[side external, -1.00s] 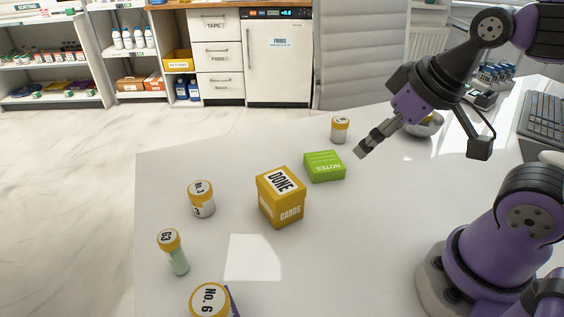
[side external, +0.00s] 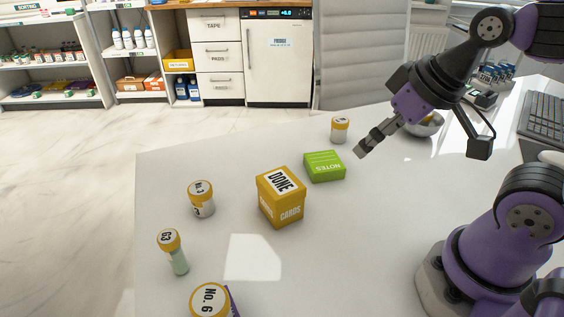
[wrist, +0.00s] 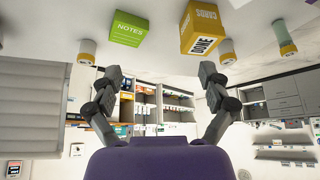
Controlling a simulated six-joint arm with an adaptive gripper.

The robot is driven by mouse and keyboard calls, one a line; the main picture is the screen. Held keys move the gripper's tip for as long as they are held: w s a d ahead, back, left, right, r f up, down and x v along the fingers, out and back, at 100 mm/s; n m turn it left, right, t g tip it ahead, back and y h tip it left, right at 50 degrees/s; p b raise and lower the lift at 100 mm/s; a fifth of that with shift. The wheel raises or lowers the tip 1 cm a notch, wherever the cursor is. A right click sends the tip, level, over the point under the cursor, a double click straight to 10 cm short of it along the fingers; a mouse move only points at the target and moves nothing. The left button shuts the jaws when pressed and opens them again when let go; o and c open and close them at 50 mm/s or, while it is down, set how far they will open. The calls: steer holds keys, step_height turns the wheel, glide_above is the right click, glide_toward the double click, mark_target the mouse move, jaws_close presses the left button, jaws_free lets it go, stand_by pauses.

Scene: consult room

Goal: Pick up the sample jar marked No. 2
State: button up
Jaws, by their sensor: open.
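No jar shows a readable No. 2. A white jar with a yellow lid (side external: 340,130) stands upright at the back of the white table, its mark too small to read; a similar jar shows at the left in the wrist view (wrist: 87,53). A second jar (side external: 202,200) at the left has a lid that seems to read No. 3. A jar marked No. 6 (side external: 210,301) is at the near edge. My gripper (side external: 362,151) is open and empty above the table, right of the back jar and apart from it. Its spread fingers show in the wrist view (wrist: 160,75).
A green NOTES box (side external: 325,166) and a yellow DONE CARDS box (side external: 281,197) stand mid-table. A G3 tube (side external: 175,255) stands at the left, and a bowl (side external: 425,125) behind my gripper. A keyboard (side external: 543,118) lies far right. The table's centre right is clear.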

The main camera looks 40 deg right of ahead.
steer(key=n+g, duration=0.2)
glide_above(343, 121)
steer(key=s, duration=0.1)
steer(key=shift+y, duration=0.3)
step_height(343, 121, down, 6)
steer(key=shift+s+f, duration=0.1)
steer(key=shift+s, duration=0.05)
steer(key=shift+g, duration=0.3)
steer(key=x, duration=0.4)
steer(key=shift+d+f, duration=0.15)
steer(key=shift+f, duration=0.15)
steer(key=x, duration=0.6)
steer(key=shift+s+f, duration=0.1)
steer(key=shift+s, duration=0.2)
steer(key=c, duration=1.3)
